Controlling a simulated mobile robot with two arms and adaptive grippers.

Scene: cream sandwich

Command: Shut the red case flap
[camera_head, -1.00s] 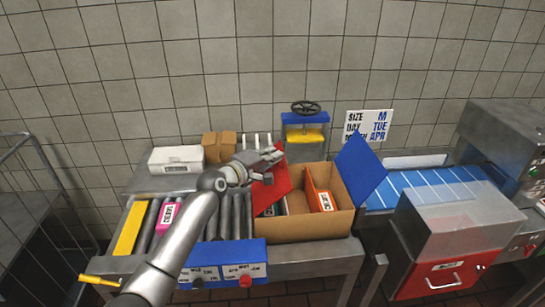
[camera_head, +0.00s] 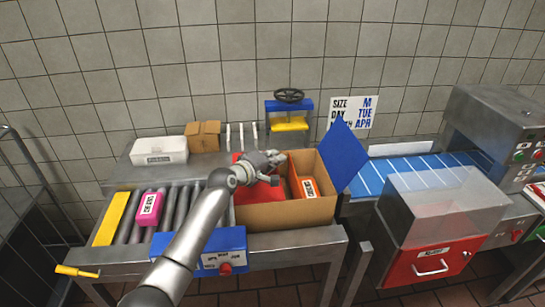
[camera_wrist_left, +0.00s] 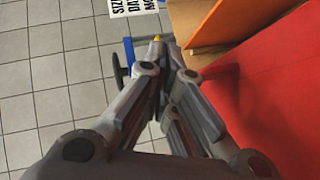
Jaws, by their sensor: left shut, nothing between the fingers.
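The open cardboard case (camera_head: 285,216) stands on the right end of the roller table. Its red flap (camera_head: 260,194) is on the case's left side and now lies over the left part of the opening; its exact tilt is hard to tell. The blue flap (camera_head: 343,155) stands up and leans outward on the right. An orange labelled packet (camera_head: 300,184) is inside the case. My left gripper (camera_head: 278,158) is shut and empty, above the flap at the case's back edge. In the left wrist view the red flap (camera_wrist_left: 280,110) fills the right side, beside the fingers (camera_wrist_left: 160,62).
A pink packet (camera_head: 150,208) and a yellow bar (camera_head: 110,220) lie on the rollers. A white box (camera_head: 160,151) and a small brown box (camera_head: 203,136) stand behind. A press with a handwheel (camera_head: 289,96) is behind the case. A blue conveyor (camera_head: 400,172) is to the right.

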